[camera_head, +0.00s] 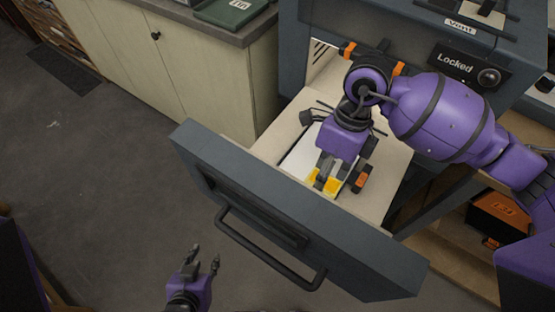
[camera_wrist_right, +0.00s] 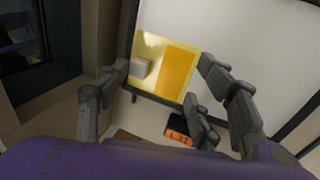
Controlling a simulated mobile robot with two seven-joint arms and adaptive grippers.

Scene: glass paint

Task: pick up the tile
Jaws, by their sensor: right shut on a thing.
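The yellow and orange tile (camera_head: 331,185) is inside the pulled-out drawer (camera_head: 200,150), at the front end of a white, dark-edged panel (camera_head: 300,160). In the right wrist view the tile (camera_wrist_right: 178,75) lies between the fingers, with a small pale block (camera_wrist_right: 141,68) at its left side. My right gripper (camera_head: 328,172) reaches down into the drawer and is shut on the tile; the fingers hide part of its edges. I cannot tell whether the tile is clear of the panel. My left gripper (camera_head: 205,258) is open and empty, low in front of the drawer.
A small black and orange object (camera_head: 362,180) lies in the drawer beside the tile. The drawer's tall front and handle (camera_head: 265,252) stand between my two grippers. A "Locked" panel (camera_head: 465,68) is on the cabinet above. Open floor lies to the left.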

